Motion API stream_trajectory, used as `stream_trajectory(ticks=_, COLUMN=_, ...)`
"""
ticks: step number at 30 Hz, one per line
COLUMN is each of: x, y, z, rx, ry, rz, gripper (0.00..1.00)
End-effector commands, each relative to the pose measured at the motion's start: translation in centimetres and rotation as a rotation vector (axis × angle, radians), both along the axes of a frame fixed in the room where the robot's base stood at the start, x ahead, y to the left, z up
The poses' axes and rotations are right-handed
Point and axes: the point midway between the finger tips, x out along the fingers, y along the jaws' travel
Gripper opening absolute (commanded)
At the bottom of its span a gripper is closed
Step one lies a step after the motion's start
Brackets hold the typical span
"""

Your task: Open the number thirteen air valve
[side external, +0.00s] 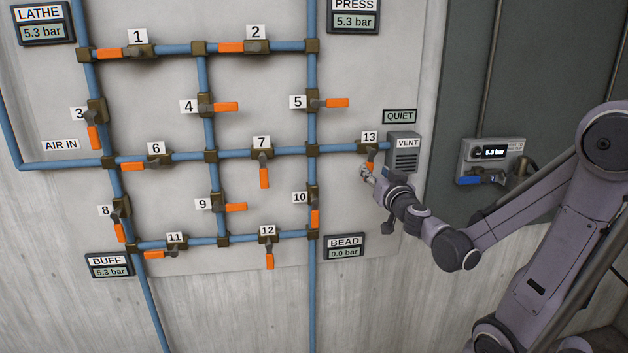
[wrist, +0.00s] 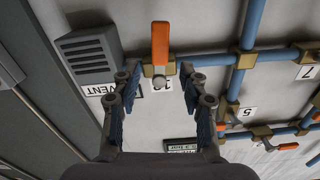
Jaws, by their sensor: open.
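Valve 13 (side external: 370,148) sits on the blue pipe at the right, beside the grey VENT box (side external: 404,153). Its orange handle (side external: 370,160) hangs down, across the line of the pipe. In the wrist view the scene is turned over, and the handle (wrist: 160,45) points up from the brass valve body (wrist: 158,73). My gripper (side external: 367,172) is open just below and in front of the handle. In the wrist view its fingers (wrist: 160,77) stand apart on either side of the valve body, with nothing held. Whether they touch the valve cannot be told.
Other numbered valves with orange handles, such as valve 7 (side external: 263,160) and valve 10 (side external: 313,205), lie to the left. The QUIET sign (side external: 400,116) is above VENT. The BEAD gauge (side external: 344,248) reads 0.0 bar. A grey gauge unit (side external: 490,160) is at the right.

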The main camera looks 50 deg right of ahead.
Motion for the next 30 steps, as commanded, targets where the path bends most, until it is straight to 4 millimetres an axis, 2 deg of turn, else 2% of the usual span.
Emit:
stream_trajectory(ticks=6, x=-1.9, y=1.9, z=0.0, rx=0.0, ry=0.0, rz=0.001, gripper=0.43)
stream_trajectory(ticks=15, x=-3.7, y=3.7, z=0.0, rx=0.0, ry=0.0, rz=0.001, gripper=0.43)
stream_trajectory(ticks=30, x=-4.4, y=4.4, z=0.0, rx=0.0, ry=0.0, rz=0.0, gripper=0.43)
